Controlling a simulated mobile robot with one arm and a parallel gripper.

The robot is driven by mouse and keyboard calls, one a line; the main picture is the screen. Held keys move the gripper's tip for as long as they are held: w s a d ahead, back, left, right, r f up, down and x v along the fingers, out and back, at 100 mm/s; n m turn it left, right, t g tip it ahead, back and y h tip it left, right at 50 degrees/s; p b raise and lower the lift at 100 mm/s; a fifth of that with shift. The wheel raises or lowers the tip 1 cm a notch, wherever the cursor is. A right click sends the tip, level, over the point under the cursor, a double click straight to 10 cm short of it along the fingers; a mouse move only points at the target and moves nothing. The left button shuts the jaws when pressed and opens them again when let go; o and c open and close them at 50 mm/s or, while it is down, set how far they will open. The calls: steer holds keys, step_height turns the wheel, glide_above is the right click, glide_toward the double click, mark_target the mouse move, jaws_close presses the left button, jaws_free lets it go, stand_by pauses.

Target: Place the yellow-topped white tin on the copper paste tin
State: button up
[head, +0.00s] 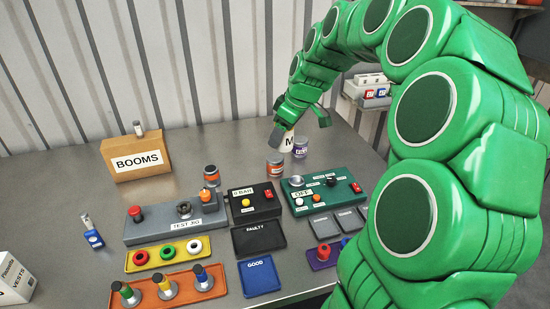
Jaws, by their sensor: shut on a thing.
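My gripper (300,125) is at the back of the bench, pointing down, with its dark fingers around the upper part of a white thing marked M (287,145). This looks like the white tin; its top is hidden by my gripper, so no yellow shows. An orange-brown tin with a pale label band (275,167) stands just in front of it and to the left. A similar orange-brown tin (211,175) stands farther left. The labels are too small to read, so I cannot tell which is the copper paste tin. Whether the white tin touches the bench is unclear.
A purple-and-white tin (301,147) stands close right of the white tin. Control boxes, grey (150,229), black (256,201) and green (325,190), fill the front. The bench (80,190) is clear between carton and tins.

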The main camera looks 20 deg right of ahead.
steer(key=shift+s+a+r, duration=0.1)
steer(key=shift+s+r, duration=0.1)
steer(key=shift+s, duration=0.4)
steer(key=w+f, duration=0.4)
steer(key=w, duration=0.4)
glide_above(273, 157)
steer(key=shift+f, duration=2.9)
steer(key=shift+w+f, duration=0.1)
steer(key=shift+f, duration=1.5)
steer(key=shift+f, duration=0.15)
steer(key=o, duration=1.2)
steer(key=shift+c, duration=0.2)
